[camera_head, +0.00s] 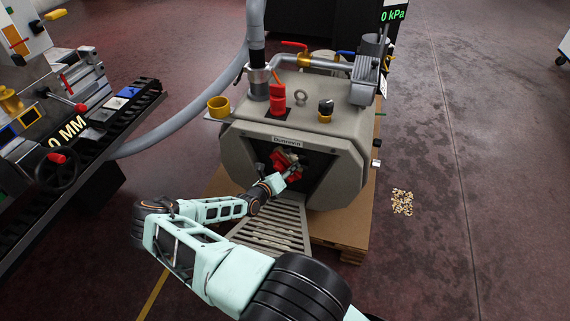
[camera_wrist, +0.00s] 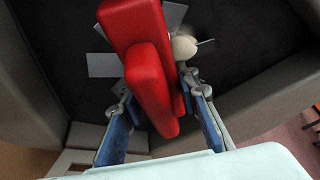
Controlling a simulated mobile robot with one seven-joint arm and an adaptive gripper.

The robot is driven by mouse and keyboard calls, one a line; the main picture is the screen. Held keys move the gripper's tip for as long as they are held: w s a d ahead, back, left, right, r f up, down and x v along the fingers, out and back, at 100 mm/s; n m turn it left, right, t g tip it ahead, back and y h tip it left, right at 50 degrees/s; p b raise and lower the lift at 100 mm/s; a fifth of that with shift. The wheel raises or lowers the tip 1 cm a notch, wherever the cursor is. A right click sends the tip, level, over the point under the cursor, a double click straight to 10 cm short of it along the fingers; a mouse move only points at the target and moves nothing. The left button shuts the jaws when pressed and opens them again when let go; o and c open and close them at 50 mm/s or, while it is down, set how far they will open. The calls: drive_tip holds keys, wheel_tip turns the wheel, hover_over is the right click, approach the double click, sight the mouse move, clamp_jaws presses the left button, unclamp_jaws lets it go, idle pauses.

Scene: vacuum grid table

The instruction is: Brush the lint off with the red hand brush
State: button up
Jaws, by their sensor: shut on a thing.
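My gripper (camera_head: 279,181) reaches into the dark front opening of the grey machine (camera_head: 342,163) and is shut on the red hand brush (camera_head: 291,171). In the wrist view the brush (camera_wrist: 137,28) is a long red block with a second red block along it, between the blue pads of my gripper (camera_wrist: 158,88). The brush's bristles do not show clearly. A rounded beige lump (camera_wrist: 183,47) sits beside the brush on the dark inner face; I cannot tell if it is lint. Several flat grey pieces (camera_wrist: 103,65) show around the brush, partly hidden by it.
The opening's thick grey rim (camera_wrist: 283,84) surrounds my gripper. A slatted grey ramp (camera_head: 277,228) lies below the opening, on a wooden pallet (camera_head: 345,226). Beige bits (camera_head: 402,202) lie on the floor at the right. A grey hose (camera_head: 203,110) runs to the left-hand bench.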

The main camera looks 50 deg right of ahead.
drive_tip(key=shift+s+d, duration=0.15)
drive_tip(key=shift+s, duration=0.15)
drive_tip(key=shift+s+d+r+p, duration=0.2)
drive_tip(key=shift+s+d+p, duration=0.4)
drive_tip(key=shift+p, duration=0.5)
drive_tip(key=shift+s+d+f+p, duration=0.1)
drive_tip(key=shift+s+d+p, duration=0.1)
drive_tip(key=shift+s+p, duration=0.3)
drive_tip(key=shift+s+d+p, duration=0.15)
drive_tip(key=shift+s+p, duration=0.3)
drive_tip(key=shift+s, duration=0.05)
